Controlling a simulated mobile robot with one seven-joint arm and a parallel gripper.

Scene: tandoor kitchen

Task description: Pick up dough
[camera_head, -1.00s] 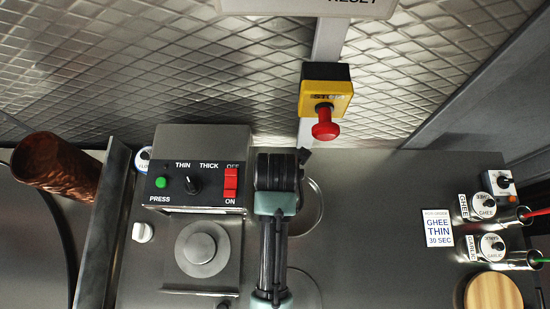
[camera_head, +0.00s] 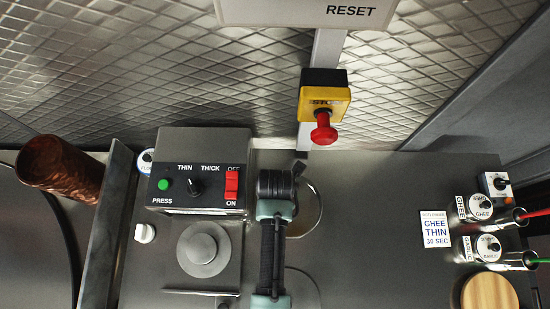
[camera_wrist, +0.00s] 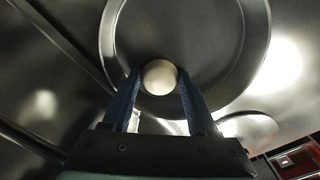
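The dough is a pale round ball (camera_wrist: 160,77) in the wrist view, near the inner lower edge of a round dark metal dish (camera_wrist: 258,65). My gripper (camera_wrist: 160,88) is open, with one blue finger on each side of the ball. The fingertips are close to the ball's sides; I cannot tell whether they touch it. In the head view, my own arm hides the gripper and the dough, and round metal rims show partly behind the arm.
A press machine (camera_head: 202,168) with a knob and red switch stands left of my arm. A copper vessel (camera_head: 60,168) is at the far left. A red emergency button (camera_head: 324,130) hangs on the wall. Ghee containers (camera_head: 480,208) and a label card (camera_head: 436,229) are at right. Counter between is clear.

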